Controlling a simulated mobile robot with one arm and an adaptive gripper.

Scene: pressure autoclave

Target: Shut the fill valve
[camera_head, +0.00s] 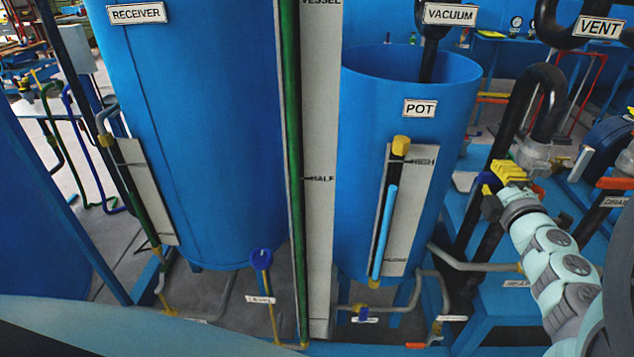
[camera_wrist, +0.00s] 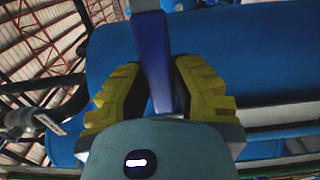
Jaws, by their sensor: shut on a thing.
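My gripper (camera_head: 497,177), with yellow finger pads, is at the right of the head view, beside the pot. In the wrist view, my gripper (camera_wrist: 157,80) has its two yellow fingers on either side of a blue valve handle (camera_wrist: 151,45) and is shut on it. In the head view, a small part of this blue handle (camera_head: 486,181) shows at the left of the fingers. The fingers hide most of the handle and the valve body. No label on this valve can be read, so I cannot tell from text that it is the fill valve.
The blue pot (camera_head: 365,95) stands left of my gripper, with the receiver (camera_head: 200,120) farther left. Black pipes (camera_head: 520,100) rise behind the gripper. A valve with an orange handle (camera_head: 614,183) is close on the right. A grey pipe (camera_head: 470,262) runs below.

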